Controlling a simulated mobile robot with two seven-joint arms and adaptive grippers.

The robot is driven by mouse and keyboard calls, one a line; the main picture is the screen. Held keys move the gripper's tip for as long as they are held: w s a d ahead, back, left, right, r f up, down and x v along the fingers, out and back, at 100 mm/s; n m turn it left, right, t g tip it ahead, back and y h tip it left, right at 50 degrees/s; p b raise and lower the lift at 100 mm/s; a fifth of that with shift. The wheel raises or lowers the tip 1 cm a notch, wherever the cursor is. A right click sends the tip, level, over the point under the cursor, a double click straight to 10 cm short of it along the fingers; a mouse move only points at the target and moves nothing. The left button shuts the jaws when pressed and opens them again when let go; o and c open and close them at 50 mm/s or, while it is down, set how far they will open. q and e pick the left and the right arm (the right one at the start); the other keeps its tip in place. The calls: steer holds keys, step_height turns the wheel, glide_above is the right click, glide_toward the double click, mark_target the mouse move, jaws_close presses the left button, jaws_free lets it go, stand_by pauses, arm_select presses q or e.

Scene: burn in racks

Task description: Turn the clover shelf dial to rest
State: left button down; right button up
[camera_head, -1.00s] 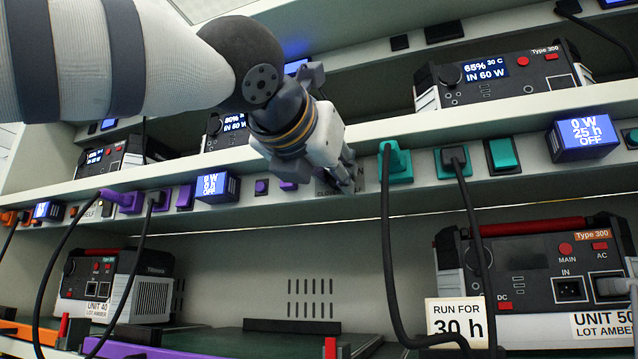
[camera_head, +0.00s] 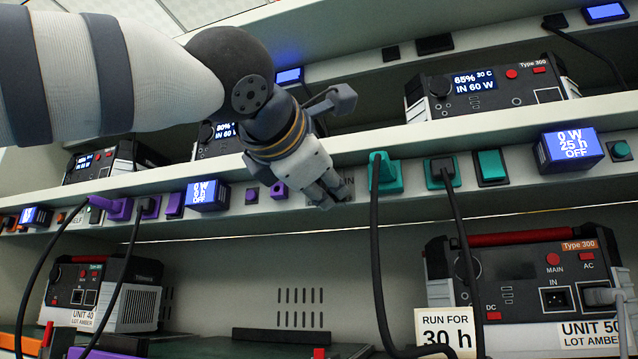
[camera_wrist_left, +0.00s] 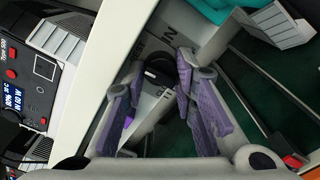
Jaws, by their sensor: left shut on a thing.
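My left gripper (camera_head: 326,196) reaches in from the upper left to the front edge of the middle shelf. In the left wrist view, a dark round dial (camera_wrist_left: 160,68) lies between the purple-padded fingers of this gripper (camera_wrist_left: 160,105), on the pale shelf edge with printed letters beside it. The gripper is shut on the dial. In the head view the fingers and hand hide the dial, and its pointer setting cannot be read. The label beside it is mostly covered. My right gripper is not in view.
Right of the gripper are a teal plug (camera_head: 385,173) with a hanging cable, a second plugged cable (camera_head: 441,172), a teal switch (camera_head: 490,166) and a display (camera_head: 568,150) reading 0 W, 25 h, OFF. Purple sockets and another display (camera_head: 207,195) are to the left. A "RUN FOR 30 h" card (camera_head: 447,331) stands below.

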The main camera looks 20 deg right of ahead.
arm_select(q)
steer(key=shift+w+f+m, duration=0.1)
steer(key=shift+f+m, duration=0.05)
steer(key=shift+m, duration=0.15)
stand_by(0.4)
steer(key=c, duration=1.3)
jaws_free()
steer(key=shift+a+r, duration=0.1)
steer(key=shift+r, duration=0.15)
steer(key=shift+s+a, duration=0.1)
steer(key=shift+s, duration=0.2)
steer(key=v, duration=0.7)
steer(key=shift+s+a+f, duration=0.1)
steer(key=shift+s+f, duration=0.05)
steer(key=shift+f, duration=0.1)
